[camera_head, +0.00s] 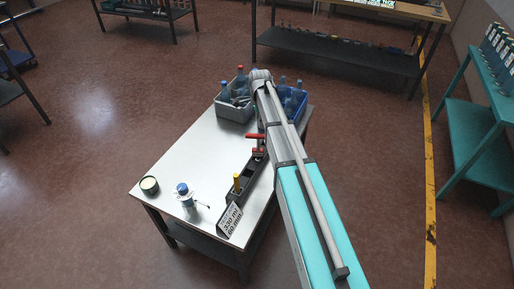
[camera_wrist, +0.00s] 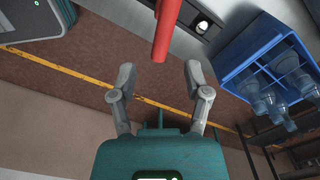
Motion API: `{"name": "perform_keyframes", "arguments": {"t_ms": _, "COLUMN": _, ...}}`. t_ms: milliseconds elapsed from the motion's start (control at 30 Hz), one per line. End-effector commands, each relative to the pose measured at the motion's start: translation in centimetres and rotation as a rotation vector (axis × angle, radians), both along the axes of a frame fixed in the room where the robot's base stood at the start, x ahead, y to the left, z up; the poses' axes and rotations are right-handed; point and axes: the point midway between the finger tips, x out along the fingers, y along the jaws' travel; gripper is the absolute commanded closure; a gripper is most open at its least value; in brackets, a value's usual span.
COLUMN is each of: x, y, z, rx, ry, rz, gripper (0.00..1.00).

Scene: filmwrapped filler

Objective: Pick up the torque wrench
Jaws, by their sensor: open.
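A red-handled tool (camera_head: 256,137) stands at the far end of a narrow dark rack (camera_head: 248,188) on the steel table; it looks like the torque wrench, but its full shape is hidden. In the wrist view a red bar (camera_wrist: 166,28), seemingly the same tool, reaches down from the top edge, its end close to the space between my fingertips. My gripper (camera_wrist: 160,78) is open, with a finger on each side of the bar's line and nothing held. In the head view my arm hides the gripper.
A grey crate (camera_head: 234,112) and a blue crate (camera_wrist: 268,55) hold bottles behind. The table's left-middle is clear.

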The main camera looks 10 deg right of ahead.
Motion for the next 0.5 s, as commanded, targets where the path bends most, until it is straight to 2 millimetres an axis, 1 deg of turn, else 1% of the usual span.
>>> {"name": "perform_keyframes", "arguments": {"t_ms": 33, "x": 0.69, "y": -0.03, "z": -0.01, "rx": 0.000, "ry": 0.000, "rz": -0.025, "gripper": 0.38}}
{"name": "perform_keyframes", "arguments": {"t_ms": 133, "x": 1.05, "y": -0.05, "z": -0.01, "rx": 0.000, "ry": 0.000, "rz": -0.057, "gripper": 0.38}}
{"name": "perform_keyframes", "arguments": {"t_ms": 500, "x": 1.02, "y": -0.07, "z": -0.04, "rx": 0.000, "ry": 0.000, "rz": -0.065, "gripper": 0.38}}
